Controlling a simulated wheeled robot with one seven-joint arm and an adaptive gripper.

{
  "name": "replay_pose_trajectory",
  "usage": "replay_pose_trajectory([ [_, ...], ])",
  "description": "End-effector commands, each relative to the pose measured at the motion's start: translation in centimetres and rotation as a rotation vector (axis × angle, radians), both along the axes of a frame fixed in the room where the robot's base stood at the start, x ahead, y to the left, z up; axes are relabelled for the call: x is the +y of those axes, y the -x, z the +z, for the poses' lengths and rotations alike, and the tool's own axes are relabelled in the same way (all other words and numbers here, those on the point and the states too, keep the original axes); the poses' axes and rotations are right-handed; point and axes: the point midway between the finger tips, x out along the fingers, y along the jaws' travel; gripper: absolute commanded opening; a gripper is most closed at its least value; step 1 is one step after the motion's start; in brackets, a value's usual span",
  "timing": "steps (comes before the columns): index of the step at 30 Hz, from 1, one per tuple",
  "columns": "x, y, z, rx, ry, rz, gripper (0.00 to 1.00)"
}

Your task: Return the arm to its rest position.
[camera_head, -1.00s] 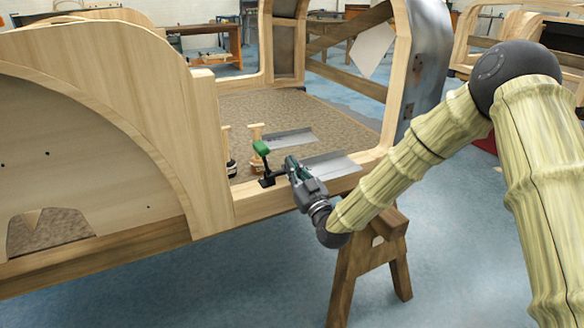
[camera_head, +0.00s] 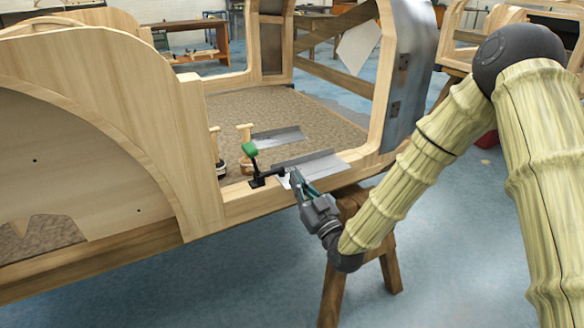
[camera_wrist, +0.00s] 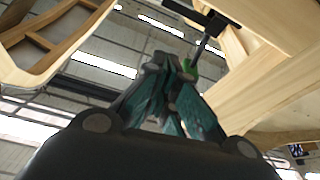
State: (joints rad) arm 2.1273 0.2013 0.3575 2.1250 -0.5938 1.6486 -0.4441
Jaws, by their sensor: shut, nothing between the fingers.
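My arm comes in from the right in the head view, with my gripper (camera_head: 297,180) at its end, just in front of the wooden sill (camera_head: 240,205) of the bodyframe. The gripper is shut and holds nothing. Its teal fingers (camera_wrist: 165,95) point away from the camera in the wrist view. A black toggle clamp with a green handle (camera_head: 249,149) stands on the sill, just left of my fingertips. The green handle also shows beyond the fingers in the wrist view (camera_wrist: 189,68). I cannot tell whether the fingers touch the clamp.
Two metal plates lie by the sill, one (camera_head: 318,166) behind my gripper and one (camera_head: 277,138) farther in. A wooden trestle (camera_head: 350,205) stands below the sill near my forearm. The metal-clad door pillar (camera_head: 408,75) rises behind the arm. Blue floor (camera_head: 450,250) is open below the arm.

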Motion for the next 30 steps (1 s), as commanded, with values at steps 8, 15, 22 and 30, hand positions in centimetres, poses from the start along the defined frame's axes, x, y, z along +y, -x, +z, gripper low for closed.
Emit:
replay_pose_trajectory([
  [8, -1.2, 2.3, -9.0, 0.248, 0.069, -0.008, 0.0],
  [15, -4.2, 7.9, -21.3, 0.628, 0.158, -0.044, 0.0],
  [22, -8.2, 15.9, -31.2, 0.987, 0.231, -0.108, 0.0],
  [30, -13.9, 27.8, -39.3, 1.399, 0.302, -0.229, 0.0],
])
